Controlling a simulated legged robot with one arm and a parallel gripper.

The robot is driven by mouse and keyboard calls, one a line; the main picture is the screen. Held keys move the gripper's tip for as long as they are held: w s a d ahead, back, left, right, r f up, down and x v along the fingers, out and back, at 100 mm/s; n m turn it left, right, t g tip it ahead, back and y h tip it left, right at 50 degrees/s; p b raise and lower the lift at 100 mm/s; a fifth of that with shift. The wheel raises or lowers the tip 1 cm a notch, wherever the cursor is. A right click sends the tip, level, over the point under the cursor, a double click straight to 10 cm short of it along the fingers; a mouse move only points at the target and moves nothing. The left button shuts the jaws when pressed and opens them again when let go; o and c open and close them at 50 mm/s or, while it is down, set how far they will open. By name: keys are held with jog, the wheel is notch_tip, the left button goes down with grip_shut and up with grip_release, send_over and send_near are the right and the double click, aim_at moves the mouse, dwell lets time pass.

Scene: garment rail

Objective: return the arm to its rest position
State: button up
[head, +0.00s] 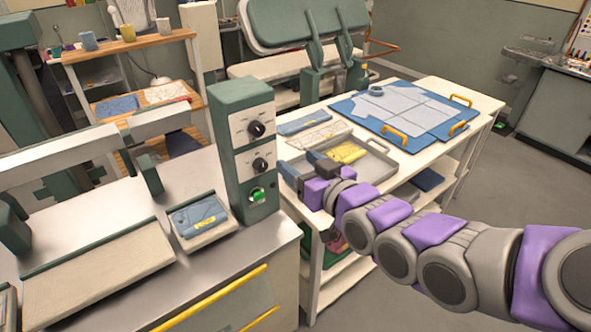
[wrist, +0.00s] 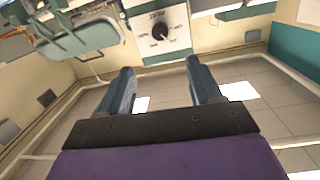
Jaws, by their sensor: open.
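My gripper (head: 300,168) is at the end of my purple and grey arm, which reaches in from the lower right in the head view. It is in front of the near left part of the white table, close to the grey tray. In the wrist view my gripper (wrist: 163,90) has its two dark fingers apart with nothing between them. The wrist view looks past the fingers to a pale panel with a black knob (wrist: 160,32). I cannot tell from the head view whether the arm touches the table or tray.
The green control column (head: 243,150) stands just left of my gripper. The grey tray (head: 375,176) holds a yellow item (head: 347,153). A blue mat (head: 432,140) with yellow handles lies farther back on the white table (head: 490,103). Open floor (head: 540,190) is at right.

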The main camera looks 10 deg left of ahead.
jog(key=shift+s+d, duration=0.15)
dwell(0.4)
jog(key=s+d+f+m+g+h, duration=0.25)
jog(key=s+d+f+h, duration=0.2)
jog(key=d+f, duration=0.3)
jog(key=s+d+f+m+g+h, duration=0.1)
jog(key=s+d+f+g+h, duration=0.35)
jog(key=d, duration=0.45)
jog(key=s+d+f+m+g+h, duration=0.1)
jog(key=s+d+m+g, duration=0.1)
jog(key=s, duration=0.8)
jog(key=s+d+f+m+g+h, duration=0.2)
jog(key=s+d+m+g, duration=0.1)
jog(key=s, duration=0.8)
jog(key=shift+s+d+f+g, duration=0.2)
jog(key=shift+d+g, duration=0.6)
jog(key=shift+d, duration=0.4)
